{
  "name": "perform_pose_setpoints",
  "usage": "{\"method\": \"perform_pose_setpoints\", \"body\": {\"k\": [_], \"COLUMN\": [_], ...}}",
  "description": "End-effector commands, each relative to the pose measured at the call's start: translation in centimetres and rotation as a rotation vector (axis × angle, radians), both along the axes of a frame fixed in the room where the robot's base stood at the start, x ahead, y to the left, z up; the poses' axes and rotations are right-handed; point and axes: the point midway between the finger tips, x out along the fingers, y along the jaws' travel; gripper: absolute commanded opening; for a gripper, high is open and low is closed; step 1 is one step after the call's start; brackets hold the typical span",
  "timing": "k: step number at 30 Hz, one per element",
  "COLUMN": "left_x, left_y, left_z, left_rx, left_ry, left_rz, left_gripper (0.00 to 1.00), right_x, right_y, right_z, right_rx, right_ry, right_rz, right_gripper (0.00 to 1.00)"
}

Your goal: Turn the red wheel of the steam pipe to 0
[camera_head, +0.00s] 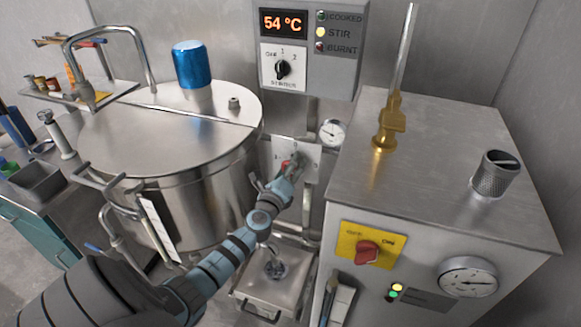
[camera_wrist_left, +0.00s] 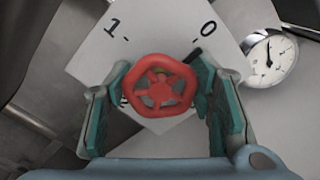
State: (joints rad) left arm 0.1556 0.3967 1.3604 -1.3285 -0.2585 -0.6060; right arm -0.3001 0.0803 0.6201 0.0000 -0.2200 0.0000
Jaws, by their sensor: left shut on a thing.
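The red wheel (camera_wrist_left: 160,91) sits in front of a pale plate (camera_wrist_left: 140,35) marked 1 and 0 in the left wrist view. A short black pointer (camera_wrist_left: 195,55) shows at the wheel's upper right, on the side towards the 0. My left gripper (camera_wrist_left: 160,84) has its teal-padded fingers on both sides of the wheel and is shut on it. In the head view the wheel (camera_head: 286,166) is partly hidden by my left gripper (camera_head: 290,170). The plate's lower part is mostly hidden. My right gripper is not in view.
A round gauge (camera_head: 332,134) is right of the plate. A large steel kettle (camera_head: 165,130) stands to the left, and a steel machine (camera_head: 430,160) with a red switch (camera_head: 367,253) to the right. A steel box (camera_head: 275,285) is below. A control panel (camera_head: 310,45) hangs above.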

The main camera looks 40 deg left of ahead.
Motion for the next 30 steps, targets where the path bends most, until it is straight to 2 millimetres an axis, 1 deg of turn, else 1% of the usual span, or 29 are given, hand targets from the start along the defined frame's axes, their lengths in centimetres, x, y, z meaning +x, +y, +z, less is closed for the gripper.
{"method": "perform_pose_setpoints", "body": {"k": [1,17,18,20,21,22,30], "left_x": [-0.08,-0.08,-0.09,-0.1,-0.09,-0.08,-0.03], "left_y": [-0.06,-0.06,-0.06,-0.06,-0.05,-0.06,-0.05], "left_z": [-0.26,-0.3,-0.3,-0.3,-0.27,-0.25,-0.11], "left_rx": [0.008,0.038,0.038,0.038,0.038,0.038,0.038], "left_ry": [0.008,0.019,0.019,0.019,0.019,0.019,0.016], "left_rz": [-0.001,-0.002,-0.002,-0.002,-0.001,-0.001,-0.001], "left_gripper": [0.22,0.22,0.51,0.61,0.67,0.71,0.71], "right_x": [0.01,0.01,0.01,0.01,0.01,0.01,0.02], "right_y": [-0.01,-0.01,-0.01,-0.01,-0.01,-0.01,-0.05], "right_z": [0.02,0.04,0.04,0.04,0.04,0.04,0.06], "right_rx": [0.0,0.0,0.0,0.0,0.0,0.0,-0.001], "right_ry": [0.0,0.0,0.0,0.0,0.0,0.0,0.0], "right_rz": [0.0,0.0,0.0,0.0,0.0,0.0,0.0], "right_gripper": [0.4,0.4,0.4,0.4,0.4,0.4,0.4]}}
